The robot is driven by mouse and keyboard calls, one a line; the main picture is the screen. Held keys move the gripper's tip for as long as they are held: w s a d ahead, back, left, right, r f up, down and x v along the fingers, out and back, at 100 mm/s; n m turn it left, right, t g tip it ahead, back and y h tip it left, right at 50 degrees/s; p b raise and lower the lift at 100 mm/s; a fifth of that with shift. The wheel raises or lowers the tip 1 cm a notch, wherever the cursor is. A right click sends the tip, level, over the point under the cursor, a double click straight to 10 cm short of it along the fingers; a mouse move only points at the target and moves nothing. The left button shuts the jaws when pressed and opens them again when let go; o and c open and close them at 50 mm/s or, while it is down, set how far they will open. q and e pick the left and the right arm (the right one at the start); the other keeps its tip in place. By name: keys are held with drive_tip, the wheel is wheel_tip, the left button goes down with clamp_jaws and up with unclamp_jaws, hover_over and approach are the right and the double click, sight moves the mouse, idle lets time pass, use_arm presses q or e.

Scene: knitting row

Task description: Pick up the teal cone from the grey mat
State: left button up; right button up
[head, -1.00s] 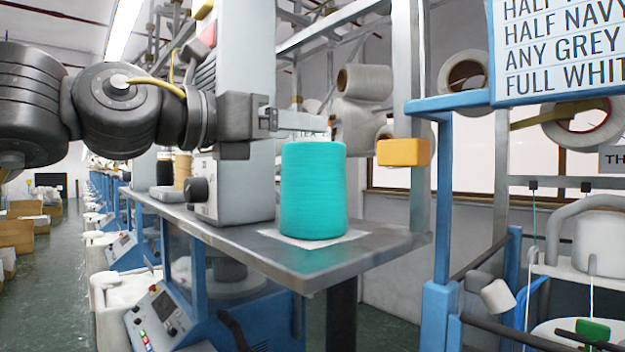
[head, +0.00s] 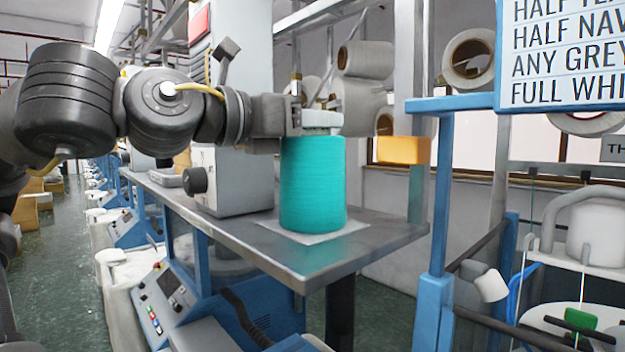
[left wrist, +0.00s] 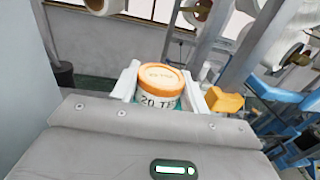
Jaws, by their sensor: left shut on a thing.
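The teal cone (head: 313,185) stands upright on the light grey mat (head: 349,231), near the right end of the metal table. Its base appears to rest on the mat; I see no gap. My left gripper (head: 321,122) reaches in from the left at the cone's top and is shut on it. The left wrist view shows the cone's orange-rimmed, labelled top (left wrist: 161,78) between the two pale fingers (left wrist: 160,92). My right gripper is not in view.
The metal table (head: 270,252) carries a grey machine column (head: 232,180) left of the cone. An orange block (head: 404,150) and a blue post (head: 440,215) stand to the right. A sign (head: 565,50) hangs at upper right.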

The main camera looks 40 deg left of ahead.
use_arm(q)
clamp_jaws()
